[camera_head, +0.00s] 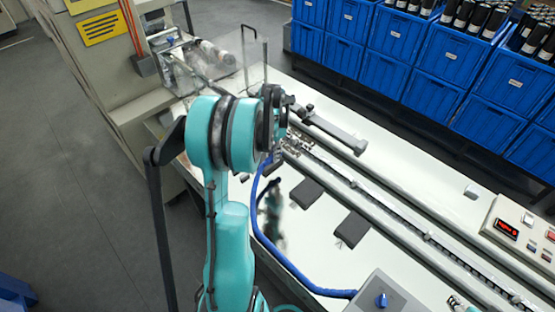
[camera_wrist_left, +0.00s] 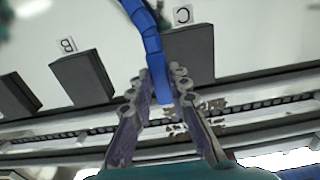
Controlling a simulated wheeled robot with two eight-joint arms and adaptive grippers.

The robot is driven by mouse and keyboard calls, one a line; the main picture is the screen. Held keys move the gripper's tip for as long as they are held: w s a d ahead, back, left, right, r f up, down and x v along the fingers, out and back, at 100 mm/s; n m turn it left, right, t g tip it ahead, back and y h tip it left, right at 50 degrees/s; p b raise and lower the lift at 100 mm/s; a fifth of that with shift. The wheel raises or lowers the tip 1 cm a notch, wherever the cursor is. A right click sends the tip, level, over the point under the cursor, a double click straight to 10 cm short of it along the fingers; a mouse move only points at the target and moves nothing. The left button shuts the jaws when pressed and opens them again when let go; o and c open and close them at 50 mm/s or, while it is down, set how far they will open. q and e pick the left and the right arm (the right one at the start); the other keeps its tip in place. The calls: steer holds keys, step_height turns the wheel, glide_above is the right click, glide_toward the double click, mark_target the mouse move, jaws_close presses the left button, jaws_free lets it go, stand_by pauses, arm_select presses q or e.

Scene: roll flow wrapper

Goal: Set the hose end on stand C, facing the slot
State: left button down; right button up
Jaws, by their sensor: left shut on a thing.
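The blue hose (camera_head: 262,228) rises from the front of the machine bed to my left gripper (camera_head: 270,150). In the left wrist view, my left gripper (camera_wrist_left: 160,84) is shut on the blue hose (camera_wrist_left: 152,45) close to its end, which points toward the machine's rail. Stand C (camera_wrist_left: 197,52), a dark block beside its "C" label, is just right of and partly behind the hose. I cannot tell whether the hose touches it. Stand B (camera_wrist_left: 82,78) is to the left. In the head view, my arm and gripper cover stand C. The slot is not clear. My right gripper is out of view.
Two dark stands (camera_head: 307,193) show on the shiny bed. A long rail with a chain (camera_head: 400,222) runs beyond them. A control box with a blue knob (camera_head: 382,300) is at the front and a button panel (camera_head: 520,232) at right. Blue crates (camera_head: 432,95) line the back.

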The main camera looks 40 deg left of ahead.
arm_select(q)
steer(key=shift+w+a, duration=0.2)
steer(key=shift+a, duration=0.6)
steer(key=shift+w+a, duration=0.25)
steer(key=shift+a, duration=0.55)
steer(key=shift+w+a, duration=0.2)
steer(key=shift+a, duration=0.6)
steer(key=shift+f, duration=0.1)
steer(key=shift+f+b, duration=1.5)
steer(key=shift+f, duration=0.55)
steer(key=shift+f, duration=0.35)
steer(key=c, duration=1.4)
jaws_free()
steer(key=shift+o, duration=0.2)
